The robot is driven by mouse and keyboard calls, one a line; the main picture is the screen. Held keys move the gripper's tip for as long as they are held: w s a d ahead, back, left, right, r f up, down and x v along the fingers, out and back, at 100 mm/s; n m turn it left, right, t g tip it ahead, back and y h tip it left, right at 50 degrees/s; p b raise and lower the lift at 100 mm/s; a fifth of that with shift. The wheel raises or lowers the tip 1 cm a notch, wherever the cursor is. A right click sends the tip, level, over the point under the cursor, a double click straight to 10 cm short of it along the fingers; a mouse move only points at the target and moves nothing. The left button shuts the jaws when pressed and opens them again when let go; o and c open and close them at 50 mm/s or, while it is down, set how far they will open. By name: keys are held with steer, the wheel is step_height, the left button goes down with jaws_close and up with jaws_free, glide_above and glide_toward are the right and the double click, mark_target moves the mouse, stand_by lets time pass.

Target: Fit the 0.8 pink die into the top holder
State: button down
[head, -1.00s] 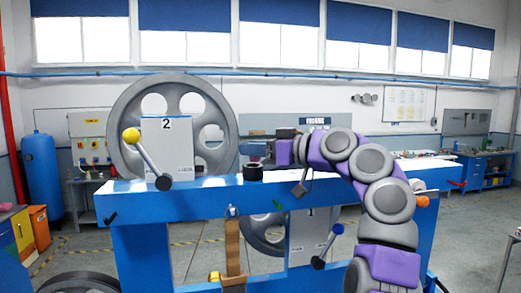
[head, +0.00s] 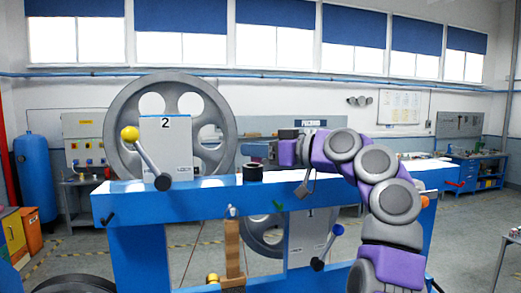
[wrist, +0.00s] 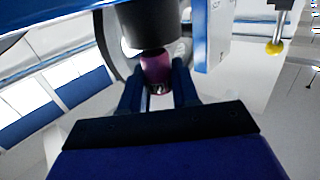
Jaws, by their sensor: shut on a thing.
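My gripper (head: 250,150) has blue fingers and hangs just above the black round top holder (head: 254,172), which stands on the blue beam. In the wrist view my gripper (wrist: 157,88) is shut on the small pink die (wrist: 155,66), with one finger on each side. The black holder (wrist: 148,24) fills the upper middle of that view. The die's far end meets the holder's edge in the picture; I cannot tell whether they touch. The die cannot be made out in the head view.
The blue beam (head: 215,200) runs across in front. To the left stand a grey box marked 2 (head: 168,135) and a lever with a yellow ball (head: 130,134), with a large grey wheel (head: 125,110) behind. A lower lever (head: 328,246) with a blue ball is at the right.

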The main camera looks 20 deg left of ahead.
steer(key=shift+a, duration=0.1)
steer(key=shift+v, duration=0.9)
steer(key=shift+s+x, duration=0.15)
steer(key=shift+x, duration=0.9)
steer(key=shift+s+x, duration=0.15)
steer(key=shift+x, duration=0.9)
steer(key=shift+d+f, duration=0.1)
steer(key=shift+d, duration=0.55)
steer(key=shift+f+b, duration=0.25)
steer(key=shift+b, duration=0.2)
steer(key=shift+a+f+b, duration=0.1)
steer(key=shift+f+b, duration=0.3)
steer(key=shift+b, duration=0.05)
steer(key=shift+r, duration=0.1)
steer(key=shift+r+p, duration=0.3)
